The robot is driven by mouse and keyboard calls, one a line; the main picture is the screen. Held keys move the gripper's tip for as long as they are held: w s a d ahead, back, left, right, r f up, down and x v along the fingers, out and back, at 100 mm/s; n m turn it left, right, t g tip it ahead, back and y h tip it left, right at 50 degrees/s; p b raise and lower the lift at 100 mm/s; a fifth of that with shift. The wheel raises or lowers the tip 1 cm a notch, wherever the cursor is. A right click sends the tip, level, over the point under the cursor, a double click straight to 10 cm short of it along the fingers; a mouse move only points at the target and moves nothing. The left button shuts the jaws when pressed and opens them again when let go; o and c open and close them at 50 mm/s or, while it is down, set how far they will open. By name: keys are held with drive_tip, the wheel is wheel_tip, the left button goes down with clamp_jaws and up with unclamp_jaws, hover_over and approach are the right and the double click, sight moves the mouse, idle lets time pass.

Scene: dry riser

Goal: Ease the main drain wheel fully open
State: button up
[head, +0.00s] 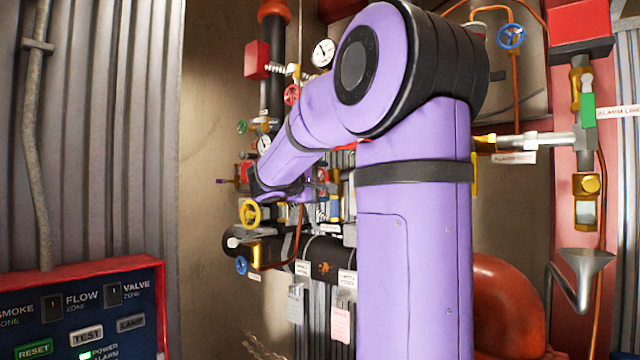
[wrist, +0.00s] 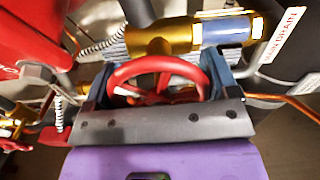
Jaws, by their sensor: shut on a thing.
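The main drain wheel (wrist: 152,66) is a red ring handwheel in the wrist view, in front of a brass valve body (wrist: 165,38). A white tag reading MAIN DRAIN (wrist: 283,36) is at the upper right. My gripper (wrist: 158,80) is shut on the wheel, with one dark finger at its left side and one at its right. The wheel's lower part is hidden behind the gripper's grey front plate. How far the wheel is turned cannot be told. In the head view, my purple arm hides the gripper and this wheel.
The head view shows a yellow wheel (head: 250,213), a small blue wheel (head: 241,265) and a gauge (head: 322,52) on crowded pipework. A control panel (head: 100,300) stands at the lower left. A metal funnel (head: 583,262) is at the right. In the wrist view, a red body (wrist: 35,45) is close at left.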

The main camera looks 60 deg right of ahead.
drive_tip(key=shift+f, duration=0.1)
drive_tip(key=o, duration=0.8)
drive_tip(key=shift+a, duration=0.2)
drive_tip(key=a, duration=1)
drive_tip(key=shift+w+a, duration=0.25)
drive_tip(key=shift+w, duration=0.1)
drive_tip(key=s+a+f+t+y, duration=0.3)
drive_tip(key=s+a+f+y, duration=0.5)
drive_tip(key=a+f, duration=0.3)
drive_tip(key=s+a+f+t+y, duration=0.3)
drive_tip(key=s+a+f+y, duration=0.5)
drive_tip(key=a, duration=0.8)
wheel_tip(320, 180, down, 3)
drive_tip(key=shift+s+r+y, duration=0.15)
drive_tip(key=shift+y, duration=0.85)
